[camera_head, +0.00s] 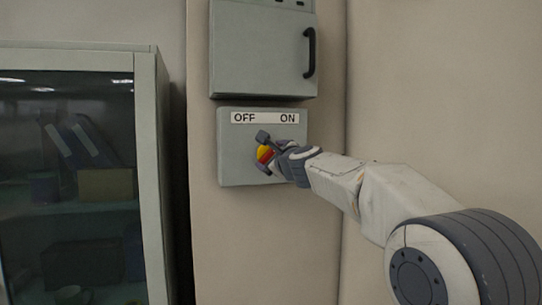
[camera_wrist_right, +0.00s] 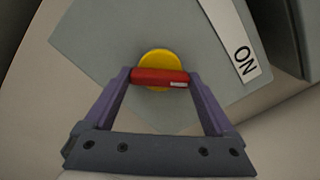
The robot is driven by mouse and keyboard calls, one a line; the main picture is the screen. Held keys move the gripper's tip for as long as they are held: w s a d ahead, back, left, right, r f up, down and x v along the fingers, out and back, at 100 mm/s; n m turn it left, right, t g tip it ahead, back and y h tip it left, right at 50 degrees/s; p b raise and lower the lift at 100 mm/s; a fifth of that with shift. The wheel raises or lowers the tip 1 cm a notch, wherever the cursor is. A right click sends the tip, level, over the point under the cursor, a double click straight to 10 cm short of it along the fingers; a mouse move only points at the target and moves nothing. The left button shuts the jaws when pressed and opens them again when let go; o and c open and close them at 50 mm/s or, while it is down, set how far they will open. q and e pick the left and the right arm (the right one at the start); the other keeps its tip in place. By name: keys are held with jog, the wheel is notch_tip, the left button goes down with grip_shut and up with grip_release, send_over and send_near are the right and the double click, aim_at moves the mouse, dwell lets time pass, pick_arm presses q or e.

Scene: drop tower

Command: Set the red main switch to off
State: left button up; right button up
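The red switch handle (camera_wrist_right: 160,77) sits on a yellow disc (camera_wrist_right: 156,56) on the grey switch box (camera_head: 234,165). In the head view the red handle (camera_head: 266,154) is partly hidden by my right gripper (camera_head: 264,153). The handle tilts toward the ON side, its white-marked end up and right on the panel. In the wrist view my right gripper (camera_wrist_right: 160,75) has its fingers wide apart, one at each end of the handle. Whether they touch it, I cannot tell. My left gripper is not in view.
A label (camera_head: 265,118) reads OFF at left and ON at right. Above hangs a grey cabinet (camera_head: 255,55) with a black handle (camera_head: 310,52). A glass-fronted cabinet (camera_head: 148,160) stands at the left. The wall right of the box is bare.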

jog(key=c, duration=0.4)
jog(key=shift+n, duration=0.3)
jog(key=n, duration=0.3)
jog(key=shift+f+n, duration=0.1)
jog(key=shift+n, duration=0.2)
jog(key=n, duration=0.3)
jog(key=shift+n+b, duration=0.3)
jog(key=shift+b, duration=0.05)
jog(key=n, duration=0.5)
jog(key=shift+b, duration=0.35)
jog(key=n+b, duration=0.1)
jog(key=n, duration=0.4)
